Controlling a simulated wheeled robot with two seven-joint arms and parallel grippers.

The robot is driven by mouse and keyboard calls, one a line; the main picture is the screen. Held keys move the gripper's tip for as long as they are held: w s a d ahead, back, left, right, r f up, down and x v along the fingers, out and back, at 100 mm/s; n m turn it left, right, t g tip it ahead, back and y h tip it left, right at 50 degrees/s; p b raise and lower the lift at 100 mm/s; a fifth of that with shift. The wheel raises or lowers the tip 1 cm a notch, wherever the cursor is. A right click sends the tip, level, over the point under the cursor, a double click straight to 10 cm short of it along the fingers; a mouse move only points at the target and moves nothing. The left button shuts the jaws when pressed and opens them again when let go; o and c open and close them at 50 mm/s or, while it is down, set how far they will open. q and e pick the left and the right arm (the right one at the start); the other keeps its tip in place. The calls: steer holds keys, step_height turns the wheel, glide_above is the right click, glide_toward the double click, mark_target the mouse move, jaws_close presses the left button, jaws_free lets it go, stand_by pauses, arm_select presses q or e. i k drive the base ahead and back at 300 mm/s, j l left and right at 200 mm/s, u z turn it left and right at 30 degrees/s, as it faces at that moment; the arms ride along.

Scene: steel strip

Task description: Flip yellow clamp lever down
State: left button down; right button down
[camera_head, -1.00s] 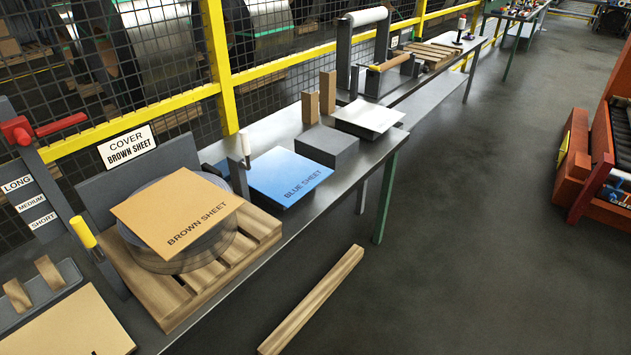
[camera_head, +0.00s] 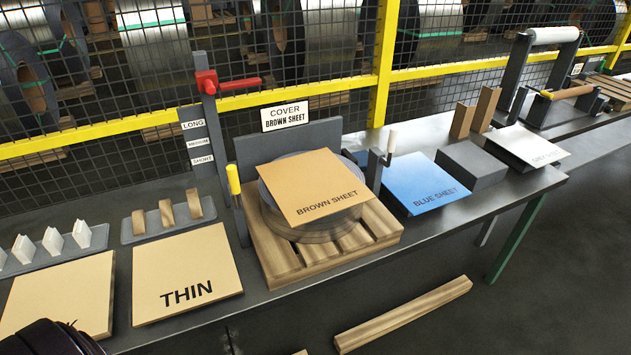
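The yellow clamp lever (camera_head: 234,180) stands upright on a dark post at the left edge of the wooden pallet. On the pallet (camera_head: 275,262) rests a round coil (camera_head: 300,230), with the brown sheet (camera_head: 314,186) lying tilted on top. A second lever with a white handle (camera_head: 391,142) stands at the pallet's right side, also upright. A black part, apparently of my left arm, shows at the bottom left corner, well away from the yellow lever. No gripper fingers show, and my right arm is out of view.
A red clamp arm (camera_head: 235,84) on a tall post stands behind the yellow lever. The THIN board (camera_head: 185,270) lies left of the pallet, the blue sheet (camera_head: 418,183) right. A wooden beam (camera_head: 405,313) lies on the floor in front. A mesh fence runs behind.

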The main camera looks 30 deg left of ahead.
mark_target(234, 183)
steer(key=u, duration=1.4)
steer(key=i+j+z, duration=0.2)
steer(key=i+j, duration=0.1)
steer(key=j, duration=0.1)
